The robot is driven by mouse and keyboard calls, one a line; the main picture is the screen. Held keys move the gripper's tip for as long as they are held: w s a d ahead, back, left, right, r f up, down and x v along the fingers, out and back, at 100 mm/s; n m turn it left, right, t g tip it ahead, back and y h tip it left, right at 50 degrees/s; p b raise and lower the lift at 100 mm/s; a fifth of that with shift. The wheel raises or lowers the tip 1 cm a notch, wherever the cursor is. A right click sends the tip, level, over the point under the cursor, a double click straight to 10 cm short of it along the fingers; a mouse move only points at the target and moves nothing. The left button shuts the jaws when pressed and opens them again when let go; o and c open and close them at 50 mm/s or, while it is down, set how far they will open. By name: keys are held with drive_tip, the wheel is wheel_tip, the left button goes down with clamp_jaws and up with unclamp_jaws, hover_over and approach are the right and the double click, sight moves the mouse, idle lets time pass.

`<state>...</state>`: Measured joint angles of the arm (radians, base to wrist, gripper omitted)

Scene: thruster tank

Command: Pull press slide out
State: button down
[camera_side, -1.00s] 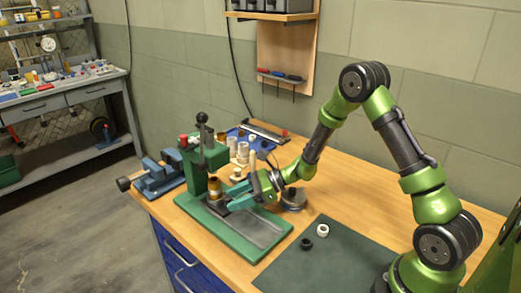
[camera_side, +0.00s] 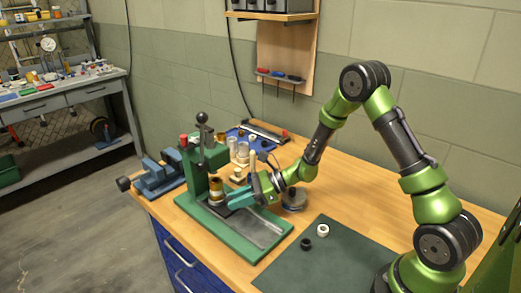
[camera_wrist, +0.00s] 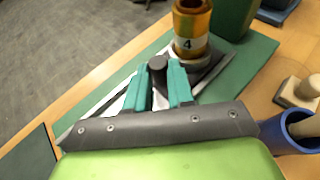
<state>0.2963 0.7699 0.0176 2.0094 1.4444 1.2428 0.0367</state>
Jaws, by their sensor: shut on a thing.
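The green press (camera_side: 203,158) stands at the left of the bench with a dark lever. Its green base has a grey channel (camera_side: 262,232) running to the front right. The press slide (camera_wrist: 205,66) is a dark plate in this channel, carrying an amber cylinder (camera_wrist: 191,28) labelled 4. The cylinder also shows upright in the side view (camera_side: 216,189), just in front of the press column. My gripper (camera_wrist: 158,72) has its teal fingers shut on the slide's black knob (camera_wrist: 157,63). In the side view my gripper (camera_side: 232,202) hides the knob and part of the slide.
The channel ahead of the slide, towards the front right, is clear. A dark mat (camera_side: 318,262) with a black ring (camera_side: 306,243) and a white ring (camera_side: 322,230) lies right of the base. A blue cup (camera_wrist: 290,132) stands beside my gripper. A blue vise (camera_side: 159,177) sits at left.

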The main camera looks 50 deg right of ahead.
drive_tip(key=s, duration=1.2)
drive_tip(key=c, duration=1)
unclamp_jaws()
drive_tip(key=shift+v, duration=8.4)
drive_tip(key=shift+f, duration=0.1)
